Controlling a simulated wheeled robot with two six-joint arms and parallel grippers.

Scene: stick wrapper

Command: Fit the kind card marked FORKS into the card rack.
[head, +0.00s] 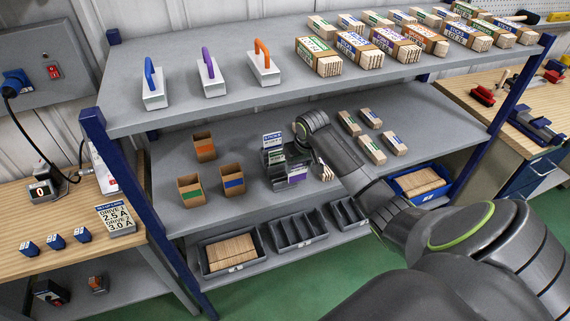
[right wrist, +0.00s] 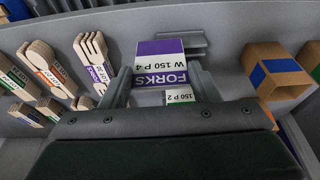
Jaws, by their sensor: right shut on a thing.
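The FORKS card (right wrist: 160,64), white with a purple band, is between the two fingers of my right gripper (right wrist: 164,88) in the right wrist view. The gripper is shut on it. In the head view my right gripper (head: 300,156) is at the right side of the dark card rack (head: 275,181) on the middle shelf, and the purple-banded card (head: 297,176) shows low beside it. A blue-topped card (head: 272,140) and a green-banded card (head: 276,157) stand at the rack. I cannot tell whether the FORKS card is seated in a slot. My left gripper is not in view.
Three open brown boxes (head: 233,182) stand left of the rack. Wooden stick bundles (head: 372,149) lie to its right, behind my arm. Grey bins (head: 297,232) sit on the shelf below.

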